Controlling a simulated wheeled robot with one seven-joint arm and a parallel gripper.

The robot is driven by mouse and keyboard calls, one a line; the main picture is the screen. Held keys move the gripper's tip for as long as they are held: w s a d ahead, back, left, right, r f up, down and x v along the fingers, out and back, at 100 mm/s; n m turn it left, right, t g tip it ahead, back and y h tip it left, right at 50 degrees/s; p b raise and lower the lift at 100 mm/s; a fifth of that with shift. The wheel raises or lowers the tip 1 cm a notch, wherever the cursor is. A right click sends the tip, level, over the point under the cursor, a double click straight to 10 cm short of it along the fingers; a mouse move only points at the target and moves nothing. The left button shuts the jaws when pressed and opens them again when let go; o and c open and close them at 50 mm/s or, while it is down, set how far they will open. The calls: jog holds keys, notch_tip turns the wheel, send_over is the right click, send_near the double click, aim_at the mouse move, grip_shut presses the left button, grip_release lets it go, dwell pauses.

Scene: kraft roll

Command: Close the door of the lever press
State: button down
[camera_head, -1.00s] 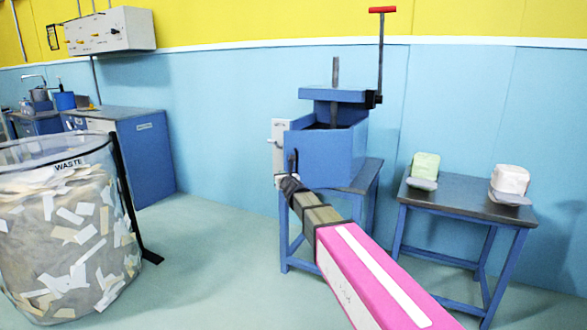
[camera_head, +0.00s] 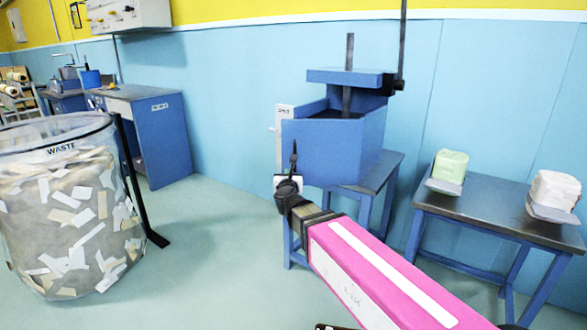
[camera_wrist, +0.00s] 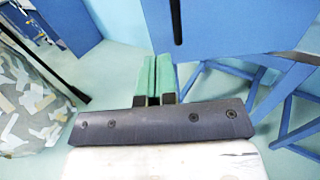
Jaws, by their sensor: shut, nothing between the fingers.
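The lever press (camera_head: 333,147) is a blue open-topped box on a blue stand, with a raised plate and a tall lever at its right. A pale grey panel (camera_head: 284,119) with a small label and side handle shows at its left edge; I cannot tell how far the door stands open. My gripper (camera_head: 288,184) is low at the press's front left; its fingertips are hard to make out there. In the wrist view its green fingers (camera_wrist: 159,76) are together and empty, below a blue face (camera_wrist: 225,25) with a dark upright bar (camera_wrist: 177,20). Contact is unclear.
A clear waste bin (camera_head: 68,215) full of paper scraps stands at left, with a black post beside it. A low table (camera_head: 490,213) at right carries a green and a white wrapped block. A blue cabinet (camera_head: 160,140) is behind left. Floor between bin and press is clear.

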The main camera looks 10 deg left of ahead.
jog(key=x, duration=1.3)
jog(key=shift+w, duration=0.25)
jog(key=shift+w+a, duration=0.1)
jog(key=shift+w, duration=0.05)
jog(key=w+m+h, duration=0.5)
jog(key=w+h, duration=0.4)
jog(key=w, duration=0.8)
jog(key=shift+w+m, duration=0.4)
